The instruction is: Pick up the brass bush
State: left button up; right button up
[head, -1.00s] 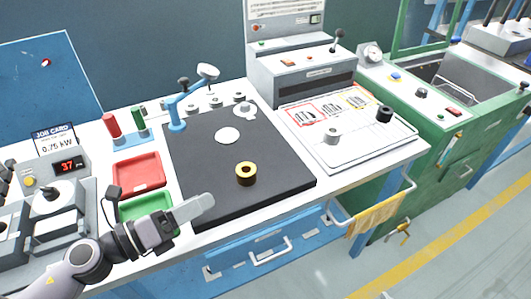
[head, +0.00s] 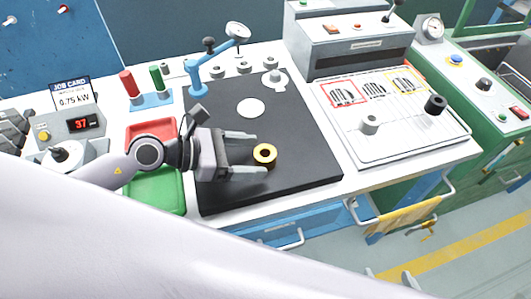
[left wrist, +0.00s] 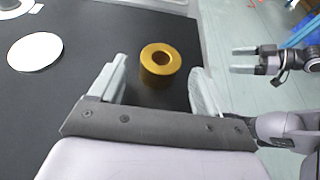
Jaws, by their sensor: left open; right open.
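The brass bush (head: 265,154) is a short, gold-coloured ring with a dark bore, standing upright on the black mat (head: 310,165). It also shows in the left wrist view (left wrist: 161,76), in the gap between my left fingertips. My left gripper (head: 258,153) is open, with its fingers pointing right at the bush, one on each side of its line. The bush appears free of both fingers; finger height over the mat is hard to tell. My right gripper (left wrist: 236,60) is open and empty, away from the bench over the floor. Its fingertips show at the head view's lower edge.
A blue stand with a dial gauge (head: 236,32) rises behind the mat. Red (head: 150,131) and green (head: 157,190) trays lie left, under my left arm. A white tray (head: 400,150) with a grey and a black ring stands right. The mat's right part is clear.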

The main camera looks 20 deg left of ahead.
aim_at(257, 154)
pick_arm(q)
jog(key=shift+x, duration=1.95)
jog(key=shift+r, duration=0.2)
jog(key=shift+w, duration=0.1)
jog(key=c, duration=1.2)
jog(key=shift+r+p, duration=0.1)
jog(key=shift+p, duration=0.2)
jog(key=shift+c, duration=0.2)
